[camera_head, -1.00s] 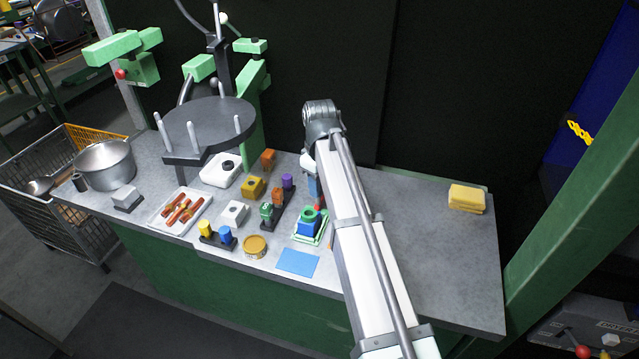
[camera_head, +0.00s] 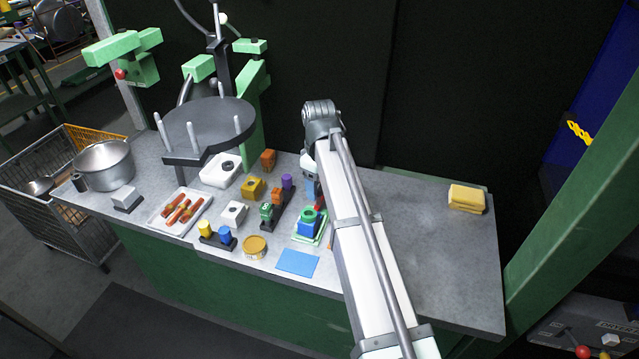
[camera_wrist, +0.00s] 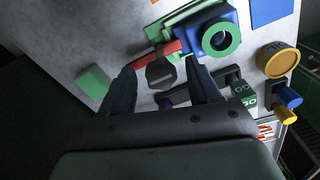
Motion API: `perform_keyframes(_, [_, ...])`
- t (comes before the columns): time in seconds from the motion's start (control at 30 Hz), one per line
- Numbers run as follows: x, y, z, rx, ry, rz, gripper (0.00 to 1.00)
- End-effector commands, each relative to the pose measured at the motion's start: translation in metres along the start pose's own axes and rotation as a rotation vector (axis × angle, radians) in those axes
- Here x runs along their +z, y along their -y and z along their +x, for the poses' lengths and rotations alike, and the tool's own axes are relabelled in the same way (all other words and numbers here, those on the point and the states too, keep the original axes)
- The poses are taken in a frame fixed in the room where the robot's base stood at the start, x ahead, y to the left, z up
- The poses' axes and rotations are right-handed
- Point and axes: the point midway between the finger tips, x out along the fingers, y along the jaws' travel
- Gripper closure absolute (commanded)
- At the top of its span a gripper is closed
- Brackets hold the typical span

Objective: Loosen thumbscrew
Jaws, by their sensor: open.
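The fixture is a blue block (camera_wrist: 222,32) with a green ring on it. It also shows in the head view (camera_head: 306,228), on a green-edged plate left of my arm. A red piece (camera_wrist: 178,48) reaches from the block toward a dark faceted knob (camera_wrist: 160,73), which looks like the thumbscrew. My gripper (camera_wrist: 159,70) is open. Its two dark fingers appear on either side of the knob, with gaps showing; I cannot tell how deep the knob lies between them. In the head view my arm hides most of the gripper and the knob.
A blue sheet (camera_head: 297,262) and a round yellow tin (camera_head: 255,246) lie near the front edge. Several coloured blocks on dark bases stand left of the fixture. A dark round stand (camera_head: 209,128) with pegs rises behind. The right side is clear except for a yellow sponge (camera_head: 466,198).

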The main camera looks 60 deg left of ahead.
Motion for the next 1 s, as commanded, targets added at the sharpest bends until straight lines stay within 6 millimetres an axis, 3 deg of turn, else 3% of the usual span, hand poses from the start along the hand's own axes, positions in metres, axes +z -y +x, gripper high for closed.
perform_keyframes(0.2, [0.000,0.000,-0.002,0.000,0.000,0.001,0.38])
perform_keyframes(0.37, [-0.001,-0.001,-0.017,0.001,-0.001,0.001,0.38])
perform_keyframes(0.8, [-0.001,-0.001,-0.099,0.002,-0.002,0.000,0.38])
perform_keyframes(1.0, [-0.001,-0.001,-0.126,0.001,-0.001,0.000,0.38])
